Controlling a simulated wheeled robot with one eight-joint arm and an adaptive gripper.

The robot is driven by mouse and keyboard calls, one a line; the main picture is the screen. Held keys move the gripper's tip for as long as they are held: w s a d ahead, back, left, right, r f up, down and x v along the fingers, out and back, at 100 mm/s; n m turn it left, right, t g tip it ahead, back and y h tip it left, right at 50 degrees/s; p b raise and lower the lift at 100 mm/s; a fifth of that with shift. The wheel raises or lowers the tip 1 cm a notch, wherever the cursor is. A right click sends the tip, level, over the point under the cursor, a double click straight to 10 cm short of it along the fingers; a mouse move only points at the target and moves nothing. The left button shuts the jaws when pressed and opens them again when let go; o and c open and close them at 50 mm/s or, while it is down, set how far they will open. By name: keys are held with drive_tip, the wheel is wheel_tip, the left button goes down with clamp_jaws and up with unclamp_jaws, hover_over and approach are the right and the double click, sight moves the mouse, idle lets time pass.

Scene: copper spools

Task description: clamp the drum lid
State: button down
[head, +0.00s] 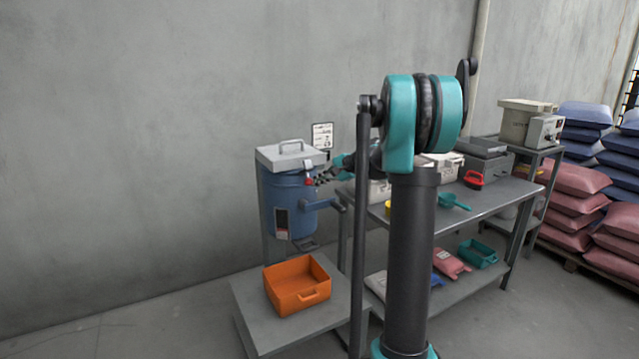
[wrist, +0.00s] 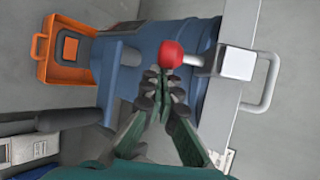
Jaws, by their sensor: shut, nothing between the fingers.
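The blue drum (head: 287,212) stands against the wall with a pale grey lid (head: 291,154) on top. The lid has a bar handle, which also shows in the wrist view (wrist: 270,80). The clamp's red knob (head: 309,182) is on the drum's upper side, just below the lid; in the wrist view the red knob (wrist: 171,54) sits on a metal rod leading to a pale block (wrist: 236,63) at the lid edge. My gripper (wrist: 160,80) is shut and empty, its fingertips right at the knob. I cannot tell whether they touch it.
An orange bin (head: 298,285) sits on the low platform (head: 262,322) under the drum. A grey workbench (head: 490,205) with a teal scoop (head: 453,202) and a red-handled item (head: 474,179) stands to the right. Bare wall lies to the left.

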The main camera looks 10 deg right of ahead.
drive_tip(key=shift+s+r+m+g+h, duration=0.1)
drive_tip(key=shift+r+m+g+h, duration=0.2)
drive_tip(key=shift+r+g+h, duration=0.5)
idle(0.6)
drive_tip(key=shift+w+a+r+m+g+h, duration=0.1)
drive_tip(key=shift+r+m+g+h, duration=0.15)
drive_tip(key=shift+r+g, duration=0.45)
drive_tip(key=shift+w+d+r+m+g+h, duration=0.15)
drive_tip(key=shift+r+g, duration=0.3)
drive_tip(key=shift+g, duration=0.5)
drive_tip(key=shift+w+a+r+m+g+h, duration=0.1)
drive_tip(key=shift+a+r+m+g+h, duration=0.15)
drive_tip(key=shift+r+g, duration=0.45)
drive_tip(key=shift+w+r, duration=0.15)
drive_tip(key=shift+r, duration=0.15)
drive_tip(key=shift+r, duration=0.65)
